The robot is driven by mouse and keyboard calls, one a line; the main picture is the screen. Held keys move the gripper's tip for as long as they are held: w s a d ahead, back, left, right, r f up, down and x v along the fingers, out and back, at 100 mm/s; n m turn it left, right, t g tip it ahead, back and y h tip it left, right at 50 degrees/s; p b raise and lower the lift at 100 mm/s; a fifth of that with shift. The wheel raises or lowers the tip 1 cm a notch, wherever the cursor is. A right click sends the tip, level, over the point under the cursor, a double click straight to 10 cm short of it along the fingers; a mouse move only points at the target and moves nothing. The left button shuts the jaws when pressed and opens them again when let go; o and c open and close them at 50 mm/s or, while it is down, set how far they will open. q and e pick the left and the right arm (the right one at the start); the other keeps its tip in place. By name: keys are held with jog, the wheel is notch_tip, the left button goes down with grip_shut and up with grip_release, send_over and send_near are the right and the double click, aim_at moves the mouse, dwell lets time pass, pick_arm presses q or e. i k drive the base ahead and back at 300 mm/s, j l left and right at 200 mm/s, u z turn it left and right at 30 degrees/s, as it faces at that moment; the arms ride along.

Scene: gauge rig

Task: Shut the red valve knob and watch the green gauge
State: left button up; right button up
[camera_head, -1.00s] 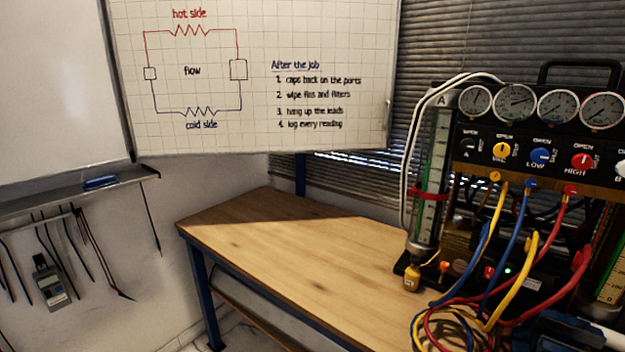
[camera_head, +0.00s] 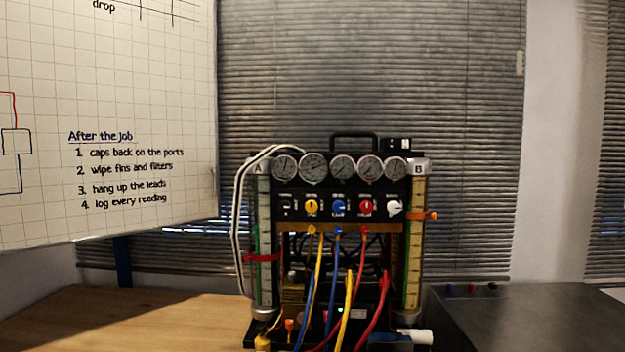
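The red valve knob (camera_head: 365,207) is on the black front panel of the gauge rig, between the blue knob (camera_head: 338,207) and the white knob (camera_head: 393,208). Its setting is too small to read. A row of several round gauges (camera_head: 343,168) runs above the knobs. The dials look pale, and I cannot tell which is the green gauge; their needles are too small to read. Tube A (camera_head: 264,240) at the rig's left and tube B (camera_head: 415,240) at its right carry green strips. Neither of my grippers is in view.
Red, blue and yellow hoses hang in front of the rig from below the knobs. A wooden tabletop (camera_head: 130,318) lies clear at left, and a dark grey surface (camera_head: 540,318) at right. A whiteboard (camera_head: 110,225) stands behind left, blinds (camera_head: 460,90) behind.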

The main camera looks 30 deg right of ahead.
aim_at(366, 207)
jog(key=z, duration=1.4)
